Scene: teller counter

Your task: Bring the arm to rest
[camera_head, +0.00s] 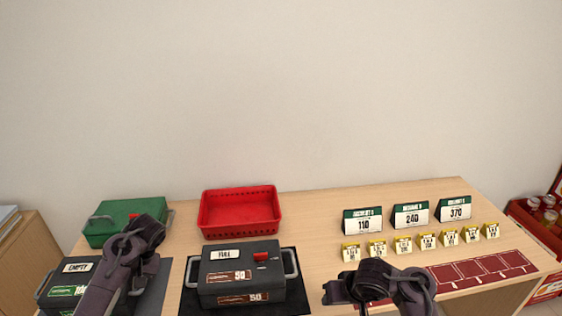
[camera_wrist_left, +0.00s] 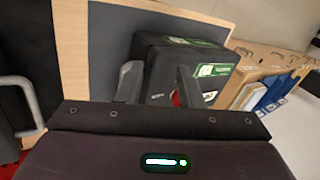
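My left arm comes in from the lower left in the head view, and its gripper (camera_head: 142,279) is above the dark box marked EMPTY (camera_head: 80,268). In the left wrist view its two fingers (camera_wrist_left: 158,84) stand apart with nothing held between them. The dark box with green labels (camera_wrist_left: 192,55) shows beyond the fingers. My right arm is at the bottom of the head view, with its gripper (camera_head: 336,292) partly hidden and cut off near the counter's front edge. Its finger opening cannot be made out.
A dark box marked FULL (camera_head: 240,270) stands on a black mat. A red tray (camera_head: 240,232) and a green box (camera_head: 120,216) are behind. Price signs (camera_head: 411,215), several small yellow cards (camera_head: 427,240) and a red strip (camera_head: 480,269) lie right. Counter (camera_head: 310,236) is bare mid-way.

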